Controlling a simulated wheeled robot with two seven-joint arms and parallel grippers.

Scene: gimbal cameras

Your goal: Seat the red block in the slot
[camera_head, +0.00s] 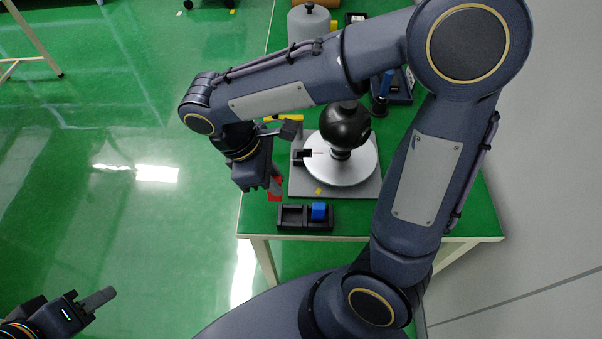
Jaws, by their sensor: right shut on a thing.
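My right gripper (272,187) hangs at the table's left edge, shut on the red block (274,197). A grey finger covers part of the block, so only pieces of red show. A black holder (306,228) with two compartments sits at the table's front, just right of and below the red block in the picture. Its right compartment holds a blue block (319,211); its left compartment looks empty. My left gripper (85,303) is low at the bottom left, over the floor and away from the table; its finger spacing is unclear.
A grey plate (296,187) carries a white disc (314,172) with a black ball-shaped device (344,125) above it and a small black notched bracket (300,157) at its left. A grey cylinder (308,26) and a blue-handled tool (386,83) stand farther back. The front right table is clear.

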